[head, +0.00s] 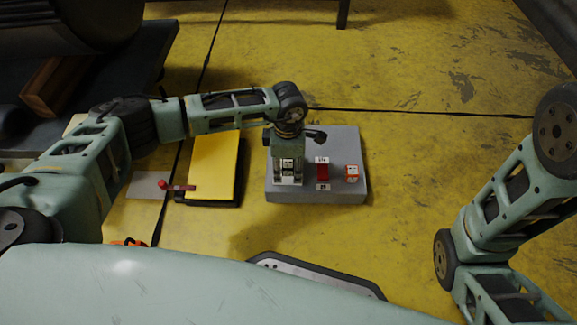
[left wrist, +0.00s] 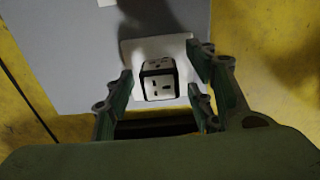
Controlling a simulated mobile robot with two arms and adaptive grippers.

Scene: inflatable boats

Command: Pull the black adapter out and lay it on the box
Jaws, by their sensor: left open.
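The black adapter (left wrist: 158,80), with a white face and dark socket slots, sits on a white plate (left wrist: 185,44) on the grey panel box (head: 340,192). It also shows in the head view (head: 287,164), partly covered by my gripper. My left gripper (head: 288,172) points down over it. Its fingers stand open on either side of the adapter, with gaps visible in the left wrist view. A yellow-topped flat box (head: 213,165) with a dark base lies to the left of the panel box. My right gripper is out of the picture.
The panel box also carries a red switch (head: 322,172) and a small orange-and-white piece (head: 352,172). A red-handled tool (head: 176,186) lies by the yellow-topped box's left edge. The yellow floor is clear to the right.

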